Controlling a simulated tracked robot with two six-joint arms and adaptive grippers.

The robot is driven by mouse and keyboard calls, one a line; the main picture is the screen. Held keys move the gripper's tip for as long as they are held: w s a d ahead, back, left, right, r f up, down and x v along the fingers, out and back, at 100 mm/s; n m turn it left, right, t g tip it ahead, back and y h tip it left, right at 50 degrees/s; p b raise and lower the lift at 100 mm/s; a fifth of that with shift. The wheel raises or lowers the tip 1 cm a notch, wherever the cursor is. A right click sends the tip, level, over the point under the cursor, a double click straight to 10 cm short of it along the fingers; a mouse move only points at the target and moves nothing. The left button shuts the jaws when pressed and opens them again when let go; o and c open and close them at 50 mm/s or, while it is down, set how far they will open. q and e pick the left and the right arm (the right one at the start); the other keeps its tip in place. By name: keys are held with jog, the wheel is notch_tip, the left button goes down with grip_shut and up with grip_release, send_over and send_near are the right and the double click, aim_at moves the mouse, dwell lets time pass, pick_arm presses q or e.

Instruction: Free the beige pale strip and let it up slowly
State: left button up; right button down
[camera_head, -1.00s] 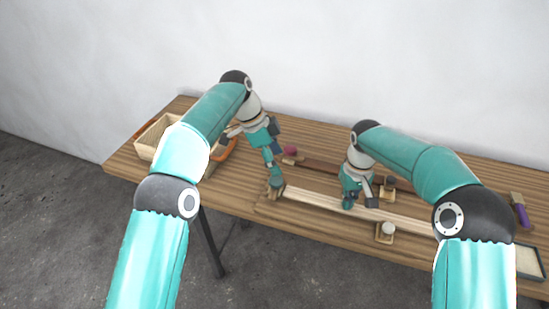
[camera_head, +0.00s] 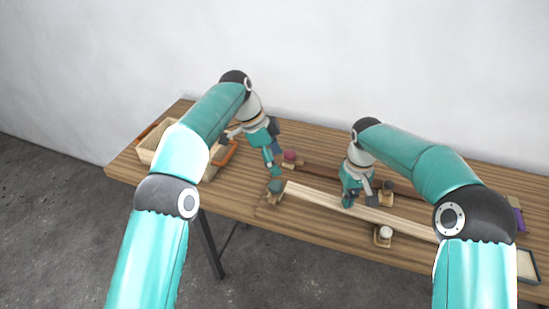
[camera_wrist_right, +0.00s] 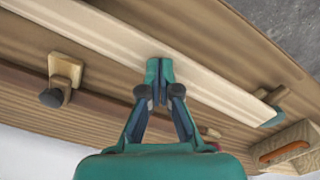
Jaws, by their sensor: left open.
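The beige pale strip (camera_head: 315,196) lies along the front of the bench, and crosses the right wrist view (camera_wrist_right: 200,80). A teal-knobbed clamp (camera_head: 275,187) stands at its left end; I cannot tell whether it bears on the strip. A white-knobbed clamp (camera_head: 383,235) sits at its front edge. My left gripper (camera_head: 272,168) is open and empty, just above and behind the teal knob. My right gripper (camera_head: 348,202) is at the strip's middle; in the wrist view its fingertips (camera_wrist_right: 160,72) are together against the strip, with nothing seen between them.
A dark brown strip (camera_head: 318,172) lies behind, with a maroon-knobbed clamp (camera_head: 290,157) and a dark-knobbed clamp (camera_head: 387,190). A basket (camera_head: 150,146) and an orange-handled item (camera_head: 224,153) are at the left. A purple item (camera_head: 519,217) and a shallow tray (camera_head: 527,265) are at the right.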

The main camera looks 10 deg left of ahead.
jog(key=shift+r+p, duration=1.05)
jog(key=shift+r, duration=0.35)
notch_tip(320, 180, up, 5)
jog(key=p, duration=0.4)
dwell(0.4)
